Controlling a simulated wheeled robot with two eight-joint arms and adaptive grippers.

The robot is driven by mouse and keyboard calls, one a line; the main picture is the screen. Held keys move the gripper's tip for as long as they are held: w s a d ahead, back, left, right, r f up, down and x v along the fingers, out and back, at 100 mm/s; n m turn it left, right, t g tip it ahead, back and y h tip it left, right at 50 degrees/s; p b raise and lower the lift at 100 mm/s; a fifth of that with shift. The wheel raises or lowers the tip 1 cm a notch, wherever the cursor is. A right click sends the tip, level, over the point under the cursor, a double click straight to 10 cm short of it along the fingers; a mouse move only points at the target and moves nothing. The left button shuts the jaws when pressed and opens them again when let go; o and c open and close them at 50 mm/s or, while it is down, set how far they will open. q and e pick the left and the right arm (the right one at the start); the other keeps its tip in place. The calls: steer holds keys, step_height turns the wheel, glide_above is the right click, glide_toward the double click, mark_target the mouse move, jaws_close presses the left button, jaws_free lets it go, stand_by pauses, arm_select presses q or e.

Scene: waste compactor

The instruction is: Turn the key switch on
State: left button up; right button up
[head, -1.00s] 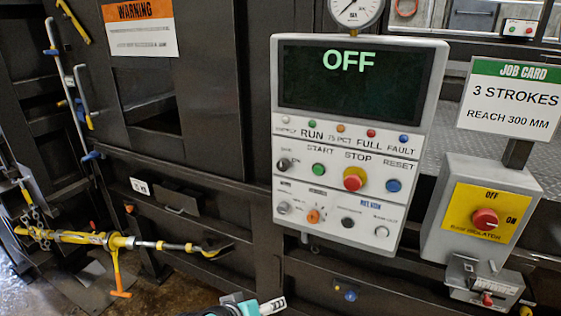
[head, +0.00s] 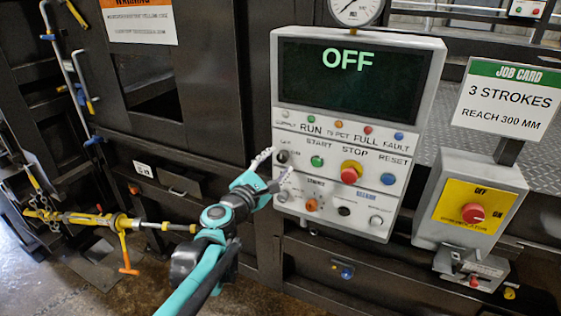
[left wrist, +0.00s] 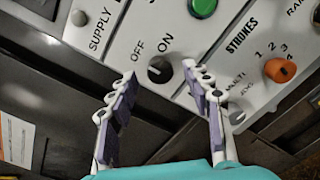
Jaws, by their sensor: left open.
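The key switch is a black round knob (head: 283,156) at the left edge of the white control panel (head: 262,130), marked OFF and ON. In the left wrist view the knob (left wrist: 159,69) sits between and just beyond my fingertips, with its slot-like mark tilted toward the OFF side. My left gripper (head: 277,165) is open, its two white fingers (left wrist: 160,85) spread on either side of the knob. I cannot tell whether they touch the panel. The panel's screen (head: 345,75) reads OFF. My right gripper is not in view.
A green START button (head: 317,161), red STOP button (head: 351,172), blue RESET button (head: 388,179) and orange knob (head: 311,204) lie close by on the panel. A grey isolator box (head: 440,205) with a red knob stands to the right. A yellow tensioner (head: 100,221) hangs at left.

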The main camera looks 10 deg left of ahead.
arm_select(q)
steer(key=shift+x, duration=1.15)
steer(key=shift+c, duration=0.3)
jaws_close()
steer(key=shift+r, duration=0.1)
steer(key=m+p, duration=0.1)
steer(key=m, duration=0.4)
steer(key=shift+d+m, duration=0.1)
steer(key=shift+m, duration=0.3)
steer(key=m+p, duration=0.1)
steer(key=m, duration=0.4)
steer(key=shift+m, duration=0.6)
